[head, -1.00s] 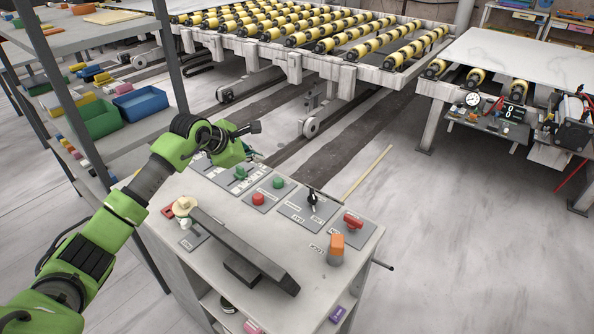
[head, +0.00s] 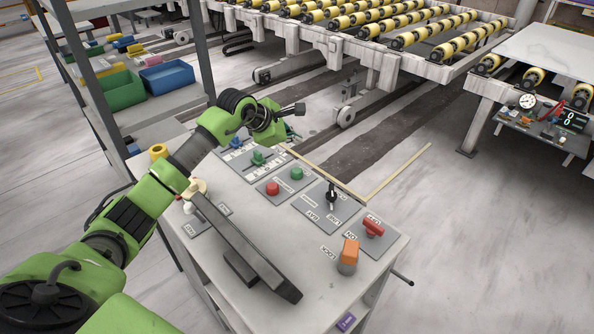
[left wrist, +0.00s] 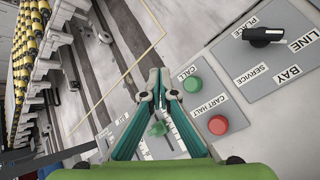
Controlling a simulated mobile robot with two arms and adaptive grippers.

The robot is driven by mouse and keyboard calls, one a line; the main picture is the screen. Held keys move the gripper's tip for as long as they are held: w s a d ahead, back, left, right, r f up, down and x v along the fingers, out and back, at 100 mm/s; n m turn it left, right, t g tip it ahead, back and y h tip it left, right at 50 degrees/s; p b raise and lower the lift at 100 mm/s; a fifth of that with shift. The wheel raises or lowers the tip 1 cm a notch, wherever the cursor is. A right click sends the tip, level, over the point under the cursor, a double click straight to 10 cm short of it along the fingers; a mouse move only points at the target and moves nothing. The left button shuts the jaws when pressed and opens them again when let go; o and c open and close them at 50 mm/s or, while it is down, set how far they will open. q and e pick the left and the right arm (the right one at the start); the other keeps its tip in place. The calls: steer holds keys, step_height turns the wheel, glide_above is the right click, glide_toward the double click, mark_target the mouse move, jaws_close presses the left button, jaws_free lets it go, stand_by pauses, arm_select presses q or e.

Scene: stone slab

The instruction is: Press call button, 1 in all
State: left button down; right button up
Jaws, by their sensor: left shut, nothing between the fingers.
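The call button is a green round button (head: 296,173) on a grey plate of the console top; it also shows in the left wrist view (left wrist: 192,84) beside a label reading CALL. A red button (head: 272,188) sits next to it, labelled CART HALT in the left wrist view (left wrist: 218,124). My left gripper (left wrist: 160,78) has its teal fingers shut and empty. In that view its tips appear just left of the green button, apart from it; their height above the console is unclear. In the head view the fingers are mostly hidden behind my wrist. My right gripper is not in view.
The console (head: 330,270) also carries a black selector knob (head: 331,195), a red switch (head: 373,228), an orange button (head: 348,256), a green lever (head: 258,158) and a long dark bar (head: 245,245). Shelves with bins stand left; a roller conveyor stands behind.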

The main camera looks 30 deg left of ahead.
mark_target(296, 171)
arm_select(q)
step_height(296, 171, down, 8)
steer(key=b, duration=0.4)
steer(key=shift+r, duration=0.15)
steer(key=shift+f+b, duration=0.4)
steer(key=shift+b, duration=0.05)
stand_by(0.4)
stand_by(0.4)
steer(key=shift+f+b, duration=0.35)
steer(key=shift+b, duration=0.1)
